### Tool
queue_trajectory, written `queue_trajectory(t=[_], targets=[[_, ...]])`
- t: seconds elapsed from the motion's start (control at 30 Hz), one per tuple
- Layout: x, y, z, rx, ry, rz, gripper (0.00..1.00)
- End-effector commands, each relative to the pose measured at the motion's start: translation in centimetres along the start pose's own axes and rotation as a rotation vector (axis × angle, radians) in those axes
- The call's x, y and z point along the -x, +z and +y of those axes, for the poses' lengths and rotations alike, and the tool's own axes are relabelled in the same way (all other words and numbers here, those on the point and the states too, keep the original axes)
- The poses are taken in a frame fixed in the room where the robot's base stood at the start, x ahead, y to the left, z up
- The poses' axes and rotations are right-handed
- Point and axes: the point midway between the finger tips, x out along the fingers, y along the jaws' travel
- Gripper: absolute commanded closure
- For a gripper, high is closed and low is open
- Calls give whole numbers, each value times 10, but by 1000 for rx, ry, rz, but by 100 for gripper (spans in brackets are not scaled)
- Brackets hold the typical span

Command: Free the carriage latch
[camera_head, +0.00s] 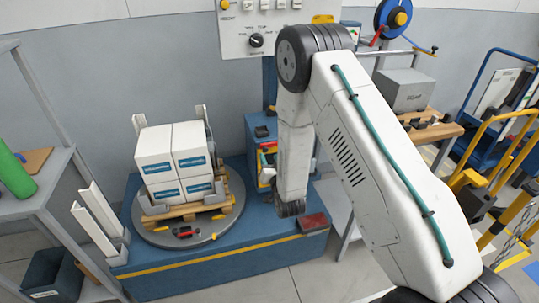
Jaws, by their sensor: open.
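A blue mast (268,82) rises behind my arm at the back of a blue machine base (225,262). A blue carriage-like housing (258,130) stands at the mast, with a coloured red, yellow and green face (267,160) partly covered by my forearm. I cannot make out the carriage latch; it may be hidden or too small. My arm bends at the elbow and hangs down in front of the housing's right side, ending at a dark wrist joint above the base. My gripper's fingers do not show beyond that joint. A red block (314,222) lies on the base just right of the wrist.
White boxes (155,148) stand on a wooden pallet on a grey turntable (165,238). A control panel (240,35) hangs above. A shelf with a green roll (15,172) is left. A bench with a grey box (404,91) and yellow-railed equipment (508,150) stand right.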

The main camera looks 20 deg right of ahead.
Motion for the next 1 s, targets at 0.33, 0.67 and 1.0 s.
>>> queue_trajectory(t=[0.33, 0.67, 1.0], targets=[[38, 0, 0, 0, 0, 0, 58], [39, 0, 0, 0, 0, 1, 58], [48, 50, 15, 43, 66, -248, 58]])
